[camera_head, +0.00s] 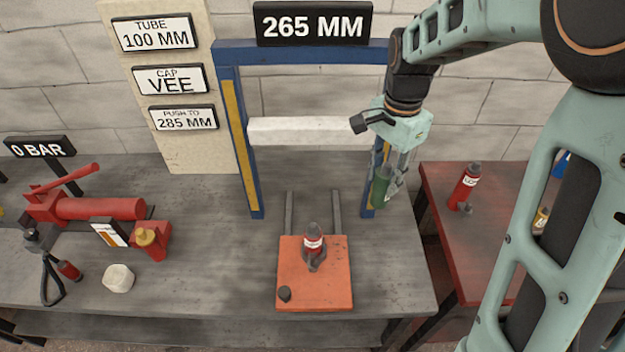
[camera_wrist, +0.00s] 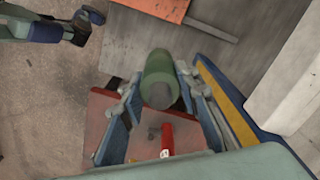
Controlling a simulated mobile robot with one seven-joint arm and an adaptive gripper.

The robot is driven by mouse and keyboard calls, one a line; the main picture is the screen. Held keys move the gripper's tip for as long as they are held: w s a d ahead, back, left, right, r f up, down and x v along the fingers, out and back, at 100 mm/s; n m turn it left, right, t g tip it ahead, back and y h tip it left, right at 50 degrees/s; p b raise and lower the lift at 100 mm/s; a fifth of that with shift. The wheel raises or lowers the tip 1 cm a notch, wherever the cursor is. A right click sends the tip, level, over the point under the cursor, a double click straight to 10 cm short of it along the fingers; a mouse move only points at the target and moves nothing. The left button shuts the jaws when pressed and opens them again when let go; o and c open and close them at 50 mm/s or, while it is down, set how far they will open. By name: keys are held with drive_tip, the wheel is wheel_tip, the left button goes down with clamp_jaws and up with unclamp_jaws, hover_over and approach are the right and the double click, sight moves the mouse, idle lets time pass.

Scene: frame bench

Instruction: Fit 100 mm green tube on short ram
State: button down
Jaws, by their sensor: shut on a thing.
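My gripper (camera_head: 393,182) is shut on a green tube (camera_head: 381,187) and holds it upright or nearly so, in front of the frame's right post. In the wrist view the green tube (camera_wrist: 158,68) sits between my fingers, seen end-on from above. A short red ram with a white label (camera_head: 313,243) stands upright on an orange plate (camera_head: 330,292), left of and below the tube in the head view, well apart from it. The orange plate's edge also shows at the top of the wrist view (camera_wrist: 165,8).
A blue press frame (camera_head: 228,100) with a white crossbeam (camera_head: 305,130) stands close behind my gripper. The sign above reads 265 MM. A red side table (camera_head: 440,215) holds another red cylinder (camera_head: 466,186). A red pump (camera_head: 100,208) and a pale block (camera_head: 118,279) are on the left.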

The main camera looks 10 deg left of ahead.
drive_tip(key=s+a+m+b, duration=0.1)
drive_tip(key=s+a+m, duration=0.1)
drive_tip(key=a+m, duration=0.4)
drive_tip(key=s+a+r+m, duration=0.1)
drive_tip(key=s+a+m, duration=0.2)
drive_tip(key=a+m, duration=0.3)
drive_tip(key=shift+s+a+r+b, duration=0.25)
drive_tip(key=shift+a+b, duration=0.1)
drive_tip(key=shift+a, duration=0.65)
drive_tip(key=shift+f+b, duration=1.9)
drive_tip(key=shift+f, duration=1)
drive_tip(key=shift+f+b, duration=1)
drive_tip(key=shift+f, duration=1)
drive_tip(key=c, duration=1.4)
unclamp_jaws()
wheel_tip(320, 180, up, 12)
